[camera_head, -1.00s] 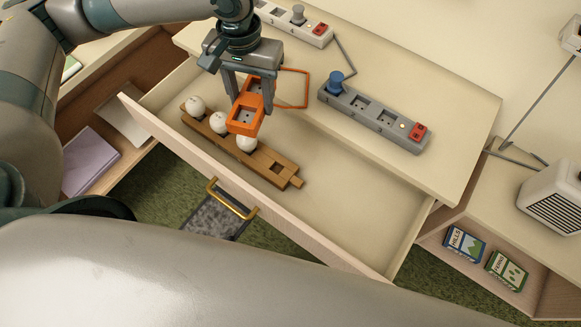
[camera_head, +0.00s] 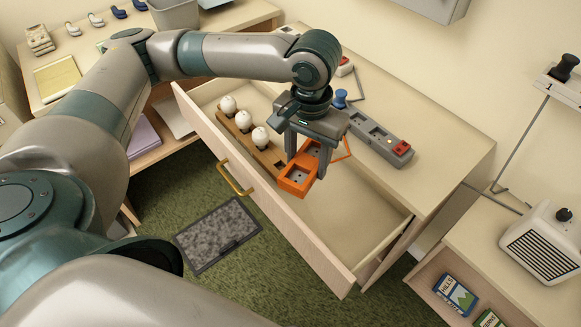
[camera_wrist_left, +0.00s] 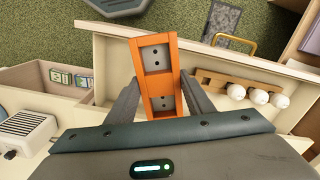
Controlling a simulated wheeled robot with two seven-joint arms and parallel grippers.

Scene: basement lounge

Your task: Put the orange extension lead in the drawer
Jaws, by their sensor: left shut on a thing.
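The orange extension lead (camera_head: 297,182) is a short block with dark sockets and a thin orange cord loop. My left gripper (camera_head: 307,163) is shut on it and holds it over the open drawer (camera_head: 345,225). In the left wrist view the lead (camera_wrist_left: 156,60) stands between the two fingers of my left gripper (camera_wrist_left: 158,98), above the drawer floor (camera_wrist_left: 110,72). Whether the lead touches the drawer floor I cannot tell. My right gripper is not in view.
A brown wooden holder (camera_head: 240,124) with white bulbs lies in the drawer's far left part. The drawer's right part is bare. A grey power strip (camera_head: 375,137) with a blue plug lies on the cabinet top. A white heater (camera_head: 541,243) stands at the right.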

